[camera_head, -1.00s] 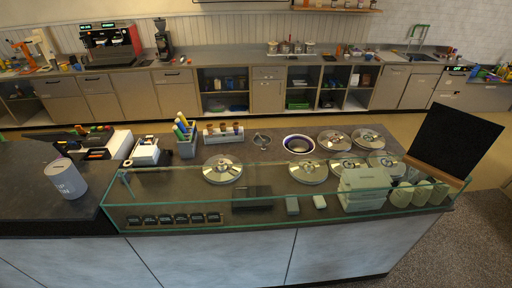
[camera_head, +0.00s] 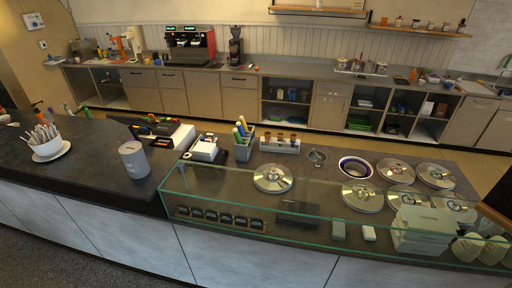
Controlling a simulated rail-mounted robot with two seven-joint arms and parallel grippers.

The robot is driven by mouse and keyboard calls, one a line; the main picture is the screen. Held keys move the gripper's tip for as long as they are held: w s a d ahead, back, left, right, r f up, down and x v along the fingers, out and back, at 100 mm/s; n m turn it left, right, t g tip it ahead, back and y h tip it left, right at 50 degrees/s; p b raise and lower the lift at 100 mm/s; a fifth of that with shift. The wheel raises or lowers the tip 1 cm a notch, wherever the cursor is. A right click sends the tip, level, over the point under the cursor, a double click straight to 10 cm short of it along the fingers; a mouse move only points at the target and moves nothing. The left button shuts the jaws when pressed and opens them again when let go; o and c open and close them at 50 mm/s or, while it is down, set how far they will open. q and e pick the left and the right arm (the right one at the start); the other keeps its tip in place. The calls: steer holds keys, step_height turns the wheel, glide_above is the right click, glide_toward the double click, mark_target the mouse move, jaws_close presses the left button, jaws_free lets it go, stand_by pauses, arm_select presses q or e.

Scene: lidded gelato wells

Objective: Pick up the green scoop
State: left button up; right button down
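A grey square holder (camera_head: 243,150) stands on the counter behind the glass guard, left of the middle. Several upright coloured handles rise from it, among them a green one (camera_head: 239,132), a yellow one and a blue one. The green handle looks like that of the green scoop; its lower end is hidden in the holder. Neither of my grippers shows in the head view.
A glass guard (camera_head: 310,215) runs along the counter front. Several round steel lids (camera_head: 273,178) lie right of the holder, near a purple-rimmed bowl (camera_head: 356,168). A cone rack (camera_head: 280,144) stands beside the holder. A tip can (camera_head: 134,160) and spoon cup (camera_head: 46,143) stand left.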

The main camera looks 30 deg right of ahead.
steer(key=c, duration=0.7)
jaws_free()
